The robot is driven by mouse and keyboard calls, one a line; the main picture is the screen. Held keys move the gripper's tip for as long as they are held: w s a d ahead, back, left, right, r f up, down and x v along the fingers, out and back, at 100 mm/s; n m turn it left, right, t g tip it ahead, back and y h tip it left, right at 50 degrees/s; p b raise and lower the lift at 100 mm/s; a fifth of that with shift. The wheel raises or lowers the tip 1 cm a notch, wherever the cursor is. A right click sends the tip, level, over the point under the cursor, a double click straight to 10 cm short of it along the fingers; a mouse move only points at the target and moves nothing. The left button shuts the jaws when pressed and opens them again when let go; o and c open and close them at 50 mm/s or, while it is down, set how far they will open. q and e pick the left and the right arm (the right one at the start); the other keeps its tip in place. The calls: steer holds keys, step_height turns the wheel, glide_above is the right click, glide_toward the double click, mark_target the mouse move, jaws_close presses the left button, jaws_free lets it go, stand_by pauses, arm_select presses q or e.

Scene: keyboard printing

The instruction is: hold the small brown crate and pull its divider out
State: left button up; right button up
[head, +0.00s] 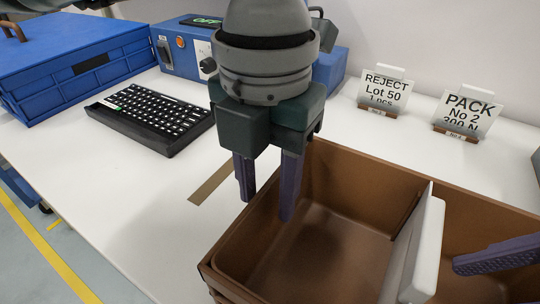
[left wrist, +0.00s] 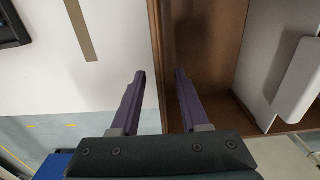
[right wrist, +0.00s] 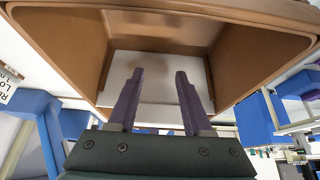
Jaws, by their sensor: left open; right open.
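The small brown crate (head: 335,235) stands on the white table at the lower right of the head view. Its white divider (head: 425,245) stands upright across the inside; it also shows in the left wrist view (left wrist: 297,75) and in the right wrist view (right wrist: 160,75). My left gripper (head: 267,205) is open, with its purple fingers on either side of the crate's left wall (left wrist: 158,65), one outside and one inside. My right gripper (right wrist: 157,85) is open and faces the divider; a purple finger shows at the head view's right edge (head: 500,256). Whether any finger touches is unclear.
A black keyboard (head: 155,113) lies on the table at the left, near a large blue crate (head: 75,62). A blue box with a switch (head: 180,45) stands behind. REJECT (head: 385,90) and PACK (head: 467,112) signs stand behind the brown crate. Table left of it is mostly clear.

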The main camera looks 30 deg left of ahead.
mark_target(268, 243)
arm_select(q)
step_height(268, 243, down, 5)
steer(key=shift+f, duration=0.1)
stand_by(0.3)
jaws_close()
stand_by(2.8)
steer(key=c, duration=0.6)
jaws_free()
steer(key=shift+c, duration=0.2)
jaws_close()
